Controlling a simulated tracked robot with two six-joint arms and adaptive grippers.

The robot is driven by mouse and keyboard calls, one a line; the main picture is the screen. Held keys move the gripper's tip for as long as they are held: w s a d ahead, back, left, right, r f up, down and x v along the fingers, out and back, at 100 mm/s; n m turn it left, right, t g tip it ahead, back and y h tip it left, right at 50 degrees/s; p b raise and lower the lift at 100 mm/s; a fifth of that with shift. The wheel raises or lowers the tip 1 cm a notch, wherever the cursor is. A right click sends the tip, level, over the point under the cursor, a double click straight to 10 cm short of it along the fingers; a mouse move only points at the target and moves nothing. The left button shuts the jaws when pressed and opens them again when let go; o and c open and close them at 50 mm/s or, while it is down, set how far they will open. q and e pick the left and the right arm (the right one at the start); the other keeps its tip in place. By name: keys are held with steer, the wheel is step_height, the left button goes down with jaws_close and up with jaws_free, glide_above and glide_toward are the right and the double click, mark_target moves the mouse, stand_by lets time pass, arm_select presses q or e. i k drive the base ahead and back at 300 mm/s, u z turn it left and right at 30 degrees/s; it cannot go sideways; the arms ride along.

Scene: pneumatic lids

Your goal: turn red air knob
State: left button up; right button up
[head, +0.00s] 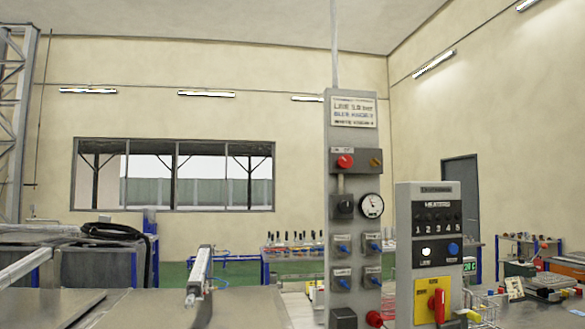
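A tall grey panel (347,245) stands upright right of the middle in the head view. A round red knob (345,161) sits on a dark box near its top, with a small brass fitting (375,161) to its right. A second red knob (374,318) shows low on the panel's right edge. I cannot tell from the view alone which red knob is the air knob. Neither of my grippers is in view, and nothing is seen touching either knob.
The panel also carries a round gauge (372,206) and several blue knobs. A shorter grey box (405,260) with a red switch handle (438,304) stands close to its right. A slim metal cylinder (201,265) rises over the grey worktop (140,308) at left.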

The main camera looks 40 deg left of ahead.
mark_target(346, 162)
steer(key=u, duration=0.45)
steer(key=i, duration=1.05)
steer(key=u, duration=0.55)
steer(key=k, duration=0.75)
steer(key=u, duration=0.2)
steer(key=i, duration=0.65)
steer(key=z, duration=0.05)
